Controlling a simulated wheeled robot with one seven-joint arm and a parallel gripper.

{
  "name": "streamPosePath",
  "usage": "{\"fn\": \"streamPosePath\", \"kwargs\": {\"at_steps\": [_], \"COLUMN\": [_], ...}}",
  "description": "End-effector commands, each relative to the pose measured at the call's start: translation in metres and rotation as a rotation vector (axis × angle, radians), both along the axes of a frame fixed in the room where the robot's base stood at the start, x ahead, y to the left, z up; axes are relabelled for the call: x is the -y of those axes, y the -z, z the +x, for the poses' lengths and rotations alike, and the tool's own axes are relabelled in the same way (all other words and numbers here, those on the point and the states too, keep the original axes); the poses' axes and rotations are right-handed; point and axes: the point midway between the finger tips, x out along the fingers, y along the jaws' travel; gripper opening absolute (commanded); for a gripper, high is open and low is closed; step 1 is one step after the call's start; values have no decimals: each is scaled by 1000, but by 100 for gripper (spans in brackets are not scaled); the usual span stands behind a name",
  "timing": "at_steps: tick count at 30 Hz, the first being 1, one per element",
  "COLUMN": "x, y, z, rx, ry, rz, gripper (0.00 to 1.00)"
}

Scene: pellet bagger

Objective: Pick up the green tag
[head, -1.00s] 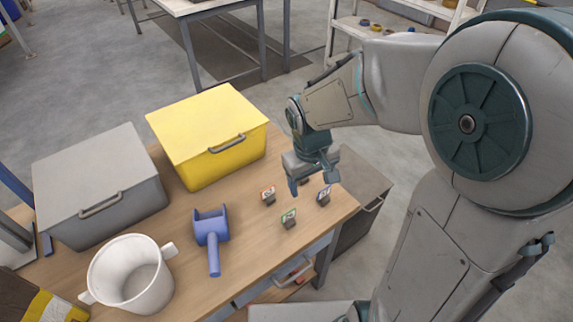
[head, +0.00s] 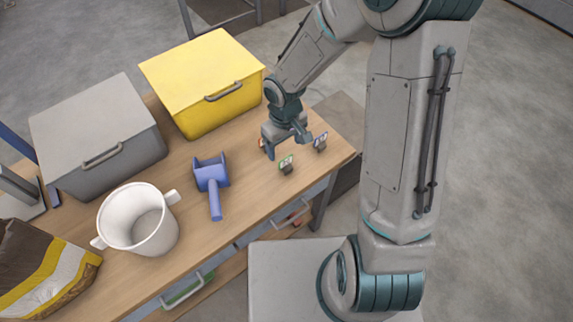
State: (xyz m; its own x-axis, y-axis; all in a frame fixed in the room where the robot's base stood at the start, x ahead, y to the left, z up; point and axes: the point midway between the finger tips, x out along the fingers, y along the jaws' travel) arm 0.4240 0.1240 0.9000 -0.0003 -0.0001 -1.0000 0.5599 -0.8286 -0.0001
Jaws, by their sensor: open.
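The green tag (head: 287,162) stands in a small dark holder near the right end of the wooden workbench. My gripper (head: 287,145) is open and empty, with its fingers pointing down, just behind the green tag in the head view. It looks apart from the tag, but its exact height above the bench is hard to tell. A purple-blue tag (head: 320,141) stands to the right of the gripper. An orange-red tag (head: 262,144) is mostly hidden behind the left finger.
A blue scoop (head: 212,183) lies left of the tags. A white two-handled pot (head: 139,222), a yellow lidded bin (head: 203,80), a grey lidded bin (head: 98,130) and a bag (head: 40,270) fill the left side. Bare bench lies in front of the green tag.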

Motion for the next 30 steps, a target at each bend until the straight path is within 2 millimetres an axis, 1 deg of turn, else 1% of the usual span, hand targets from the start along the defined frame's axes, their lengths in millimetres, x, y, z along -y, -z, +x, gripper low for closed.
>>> {"fn": "streamPosePath", "kwargs": {"at_steps": [5, 9, 12, 15, 22, 23, 24, 26, 27, 28, 30], "x": [0, 1, 1, 1, 2, 2, 2, 2, 2, 2, 2], "y": [16, 38, 48, 53, 53, 53, 53, 53, 53, 53, 53], "z": [-6, -10, -9, -9, -9, -9, -9, -9, -9, -9, -9], "rx": [-5, -4, -3, -1, 0, 0, 0, 0, 0, 0, 0], "ry": [-4, -4, -3, -1, 0, 0, 0, 0, 0, 0, 0], "rz": [-1, -1, -1, 1, 0, 0, 0, 0, 0, 0, 0], "gripper": [71, 71, 71, 71, 71, 63, 51, 35, 24, 17, 17]}}
